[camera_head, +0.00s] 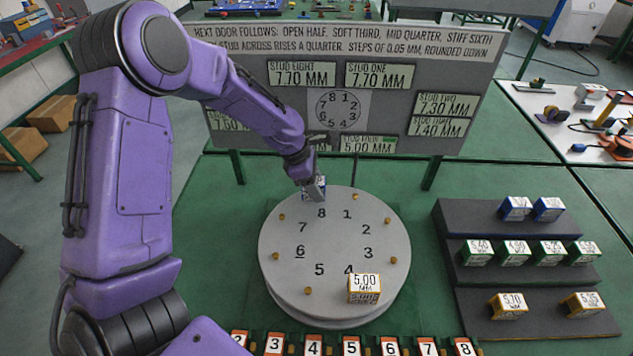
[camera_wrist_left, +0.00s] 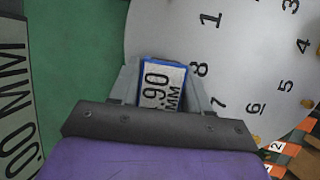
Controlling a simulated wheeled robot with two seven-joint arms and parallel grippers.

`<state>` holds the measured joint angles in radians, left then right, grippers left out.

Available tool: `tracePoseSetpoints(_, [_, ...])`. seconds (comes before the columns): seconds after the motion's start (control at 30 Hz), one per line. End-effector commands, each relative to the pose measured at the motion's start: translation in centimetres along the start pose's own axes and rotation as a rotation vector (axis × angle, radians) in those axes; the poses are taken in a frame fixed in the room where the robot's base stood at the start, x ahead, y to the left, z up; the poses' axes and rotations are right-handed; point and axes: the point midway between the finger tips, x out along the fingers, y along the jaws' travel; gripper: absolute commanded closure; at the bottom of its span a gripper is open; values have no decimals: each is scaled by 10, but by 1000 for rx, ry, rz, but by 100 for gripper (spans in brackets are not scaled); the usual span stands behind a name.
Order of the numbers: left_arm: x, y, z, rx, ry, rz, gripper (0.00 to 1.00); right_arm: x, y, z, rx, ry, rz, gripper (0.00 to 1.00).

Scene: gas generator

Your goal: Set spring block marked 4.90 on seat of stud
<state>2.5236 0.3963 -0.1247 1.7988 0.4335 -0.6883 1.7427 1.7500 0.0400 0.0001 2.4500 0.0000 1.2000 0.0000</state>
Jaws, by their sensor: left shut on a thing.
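My left gripper (camera_head: 314,190) is at the far edge of the round grey plate (camera_head: 335,235), by the numeral 8. It is shut on a small blue-edged white block (camera_wrist_left: 163,85). In the left wrist view the block's label shows "90 MM"; its first digit is hidden. The stud by the 8 is hidden behind the gripper and block, so I cannot tell if the block touches its seat. Small brass studs, such as one by the 7 (camera_head: 282,217), stand around the plate's rim. My right gripper is not in view.
A signboard (camera_head: 400,100) with stud readings stands close behind the plate. A stepped dark rack (camera_head: 450,220) at right holds blue, green and yellow blocks. Green tabletop between plate and rack is clear.

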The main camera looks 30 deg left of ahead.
Motion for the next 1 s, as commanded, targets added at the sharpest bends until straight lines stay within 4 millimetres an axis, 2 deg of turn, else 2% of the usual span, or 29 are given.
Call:
tracePoseSetpoints(0.07, [0, 0, 0, 0, -1, 1, 95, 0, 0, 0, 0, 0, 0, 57])
tracePoseSetpoints(0.1, [0, 0, 0, 0, -1, 1, 43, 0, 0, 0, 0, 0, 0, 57])
tracePoseSetpoints(0.17, [0, 0, 0, 0, -1, 1, 28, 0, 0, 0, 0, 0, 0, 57])
tracePoseSetpoints(0.47, [-1, 0, 1, 1, -1, 1, 28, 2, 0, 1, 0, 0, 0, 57])
tracePoseSetpoints(0.57, [-10, 1, 5, 3, -2, 4, 28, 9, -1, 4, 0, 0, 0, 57])
tracePoseSetpoints(0.8, [-76, 1, 6, 1, -2, 6, 28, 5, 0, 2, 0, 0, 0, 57])
tracePoseSetpoints(1.0, [-118, 1, 5, 1, -1, 2, 28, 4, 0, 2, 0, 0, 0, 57])
